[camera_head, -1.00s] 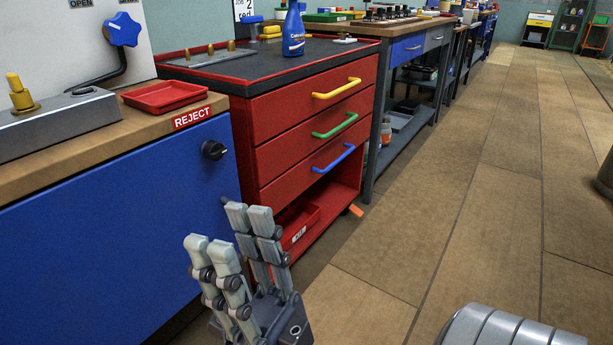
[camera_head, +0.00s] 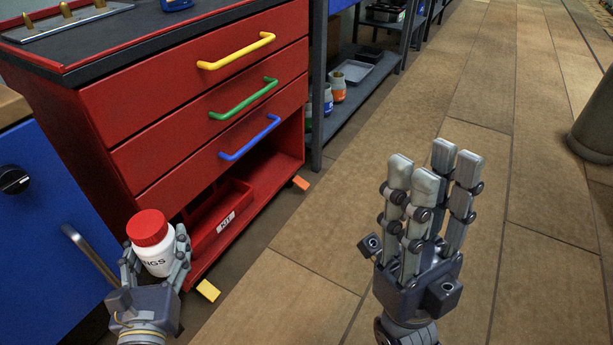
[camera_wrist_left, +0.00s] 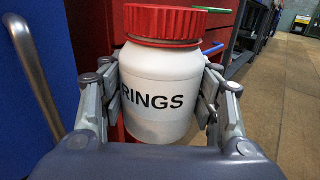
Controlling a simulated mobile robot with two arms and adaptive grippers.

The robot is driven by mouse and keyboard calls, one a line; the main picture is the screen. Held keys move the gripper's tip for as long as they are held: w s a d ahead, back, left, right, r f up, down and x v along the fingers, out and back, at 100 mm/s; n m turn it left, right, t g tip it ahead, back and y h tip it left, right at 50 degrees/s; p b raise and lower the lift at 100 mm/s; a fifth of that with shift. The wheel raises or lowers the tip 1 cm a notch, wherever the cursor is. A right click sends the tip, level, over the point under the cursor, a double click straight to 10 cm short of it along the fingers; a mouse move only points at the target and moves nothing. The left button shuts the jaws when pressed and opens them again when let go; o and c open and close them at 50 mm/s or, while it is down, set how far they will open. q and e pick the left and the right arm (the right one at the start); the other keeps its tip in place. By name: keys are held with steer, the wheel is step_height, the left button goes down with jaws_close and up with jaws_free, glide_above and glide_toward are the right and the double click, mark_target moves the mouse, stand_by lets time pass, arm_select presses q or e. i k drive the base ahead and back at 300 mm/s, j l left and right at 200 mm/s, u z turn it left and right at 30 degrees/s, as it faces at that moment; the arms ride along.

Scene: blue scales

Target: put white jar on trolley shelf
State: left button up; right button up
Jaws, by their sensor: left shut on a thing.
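The white jar (camera_head: 156,258) has a red lid and dark lettering. My left gripper (camera_head: 157,254) is shut around its sides and holds it upright, in front of the trolley's lower left corner. In the left wrist view the jar (camera_wrist_left: 160,95) sits between the finger pairs. The red trolley (camera_head: 150,120) has three drawers with yellow, green and blue handles. Below them is its open shelf (camera_head: 268,186), to the right of and behind the jar. My right gripper (camera_head: 433,172) is empty, its finger pairs apart and pointing up over the floor.
A red tray (camera_head: 208,232) labelled KIT occupies the left part of the shelf; bare shelf shows to its right. A blue cabinet (camera_head: 50,220) with a black knob stands at left. Floor to the right is clear up to a dark round base (camera_head: 595,125).

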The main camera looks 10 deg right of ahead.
mark_target(267, 172)
steer(key=i+l+z, duration=0.3)
steer(key=z, duration=0.15)
steer(key=i+l+z, duration=0.3)
steer(key=z, duration=0.15)
steer(key=i+l+z, duration=0.1)
steer(key=i+z, duration=0.35)
steer(key=i+l+u, duration=0.1)
steer(key=i+u, duration=0.3)
steer(key=i+l+u, duration=0.2)
steer(key=i+u, duration=0.2)
steer(key=i+l+u, duration=0.4)
steer(key=k+j, duration=0.1)
